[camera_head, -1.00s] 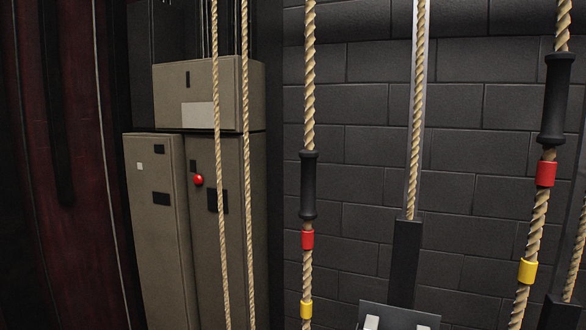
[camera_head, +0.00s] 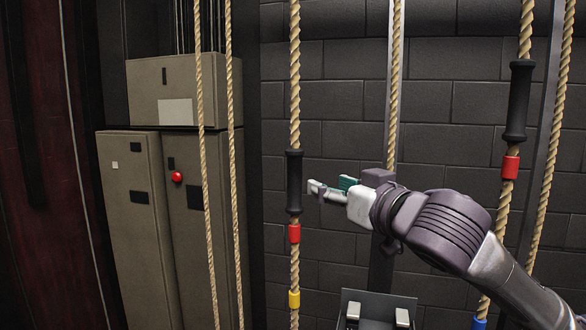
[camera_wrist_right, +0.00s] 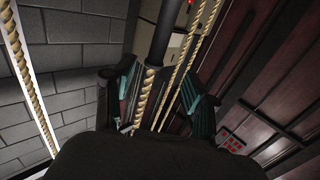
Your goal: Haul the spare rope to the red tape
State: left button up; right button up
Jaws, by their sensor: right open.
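A rope (camera_head: 294,90) hangs left of centre in the head view, with a black sleeve (camera_head: 294,180), red tape (camera_head: 294,234) and yellow tape (camera_head: 294,299) below it. A second rope (camera_head: 525,30) at the right also has a black sleeve (camera_head: 518,100), red tape (camera_head: 510,167) and blue tape (camera_head: 480,322). I cannot tell which is the spare rope. My right gripper (camera_head: 328,188) is open, just right of the left sleeve's lower part. In the wrist view, the sleeve (camera_wrist_right: 151,81) and rope show between its fingers (camera_wrist_right: 158,90). My left gripper is not in view.
Two plain ropes (camera_head: 204,140) hang before grey cabinets (camera_head: 140,220) at the left. Another rope (camera_head: 397,80) hangs behind my right gripper against a dark block wall (camera_head: 330,100). A dark box with pale levers (camera_head: 353,311) stands low in the middle.

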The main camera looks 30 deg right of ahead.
aim_at(298, 169)
jog(key=w+p, duration=0.2)
jog(key=w, duration=0.2)
jog(key=w+p, duration=0.2)
jog(key=w, duration=0.2)
jog(key=w+d+p, duration=0.1)
jog(key=w, duration=0.3)
jog(key=shift+w+r+p, duration=0.15)
jog(key=shift+r+p, duration=0.15)
jog(key=shift+p, duration=0.1)
jog(key=shift+w+f, duration=0.15)
jog(key=shift+w, duration=0.5)
jog(key=shift+d, duration=0.1)
grip_shut()
